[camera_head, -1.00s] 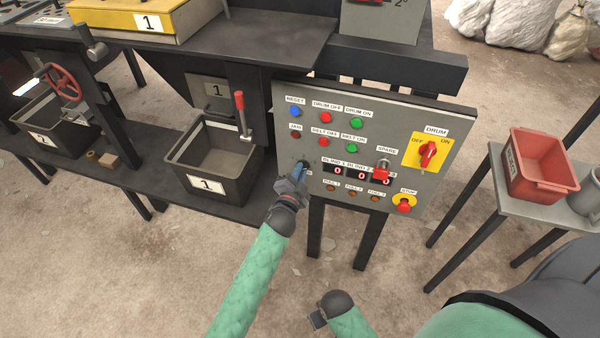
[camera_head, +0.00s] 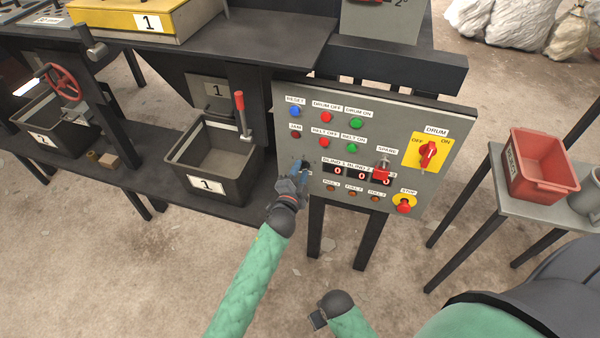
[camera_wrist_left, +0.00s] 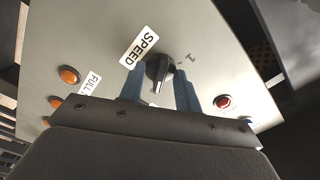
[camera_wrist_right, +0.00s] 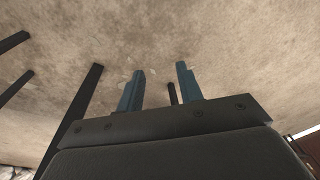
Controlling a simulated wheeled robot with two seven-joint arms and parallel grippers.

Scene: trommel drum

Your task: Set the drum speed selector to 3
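The drum speed selector (camera_wrist_left: 159,70) is a black knob on the grey control panel, beside a "SPEED" label (camera_wrist_left: 138,47). A "1" is printed to the right of it in the left wrist view. A white mark on the knob points toward the bottom of that view; other numbers are hidden. My left gripper (camera_wrist_left: 160,85) is open with one finger on each side of the knob; I cannot tell whether they touch it. In the head view this gripper (camera_head: 300,169) largely covers the selector. My right gripper (camera_wrist_right: 160,80) is open and empty above the floor.
The panel (camera_head: 290,140) carries several buttons, a red drum switch (camera_head: 428,153), a spare switch (camera_head: 382,170) and a stop button (camera_head: 404,206). A black bin (camera_head: 205,185) stands left of the panel. A red bin (camera_head: 541,165) sits on a side table at right.

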